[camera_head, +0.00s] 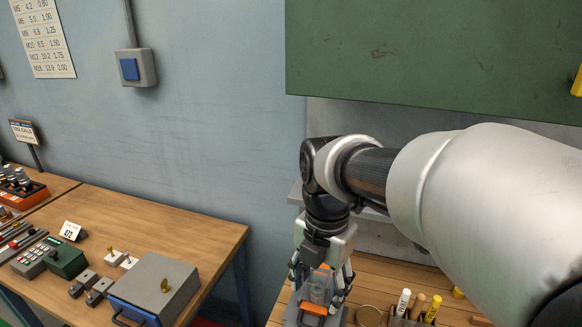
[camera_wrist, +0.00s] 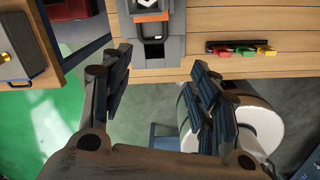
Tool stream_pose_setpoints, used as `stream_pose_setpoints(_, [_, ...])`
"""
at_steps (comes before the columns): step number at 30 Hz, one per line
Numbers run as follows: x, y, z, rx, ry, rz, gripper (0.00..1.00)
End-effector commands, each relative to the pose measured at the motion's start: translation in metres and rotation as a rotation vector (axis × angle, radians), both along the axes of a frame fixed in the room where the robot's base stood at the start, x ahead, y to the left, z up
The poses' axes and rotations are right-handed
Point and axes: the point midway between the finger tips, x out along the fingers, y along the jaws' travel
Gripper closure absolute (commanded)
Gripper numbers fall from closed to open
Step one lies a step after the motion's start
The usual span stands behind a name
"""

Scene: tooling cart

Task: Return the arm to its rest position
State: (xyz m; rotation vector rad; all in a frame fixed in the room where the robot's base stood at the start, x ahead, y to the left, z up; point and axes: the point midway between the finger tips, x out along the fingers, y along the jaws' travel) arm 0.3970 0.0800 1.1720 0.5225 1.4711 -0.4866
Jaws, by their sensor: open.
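My gripper (camera_head: 320,285) hangs fingers down at the end of my arm, over the left part of the wooden cart top (camera_head: 375,275). In the wrist view my gripper (camera_wrist: 160,78) has its two black-padded fingers wide apart, with nothing between them. A grey fixture with orange parts (camera_head: 316,309) stands by the fingers in the head view, partly hidden by them. In the wrist view the grey fixture (camera_wrist: 150,52) lies beyond the fingertips at the cart edge, apart from them.
Several markers (camera_head: 432,308) stand upright right of my gripper. A green panel (camera_head: 430,50) hangs above my arm. A wooden bench (camera_head: 165,230) at left holds a grey-blue box (camera_head: 158,287). Small coloured pieces (camera_wrist: 242,51) lie on the cart in the wrist view.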

Motion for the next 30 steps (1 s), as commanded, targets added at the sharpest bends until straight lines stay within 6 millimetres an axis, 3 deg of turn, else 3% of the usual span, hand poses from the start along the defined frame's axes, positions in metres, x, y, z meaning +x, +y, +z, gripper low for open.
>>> stream_pose_setpoints(9, [-0.067,-0.043,0.024,0.134,-0.124,-0.995,0.45])
stream_pose_setpoints(18, [-0.128,-0.070,0.017,0.368,-0.171,-1.916,0.45])
stream_pose_setpoints(24, [-0.151,-0.079,0.007,0.509,-0.156,-2.315,0.45])
stream_pose_setpoints(30, [-0.156,-0.081,0.003,0.557,-0.144,-2.440,0.45])
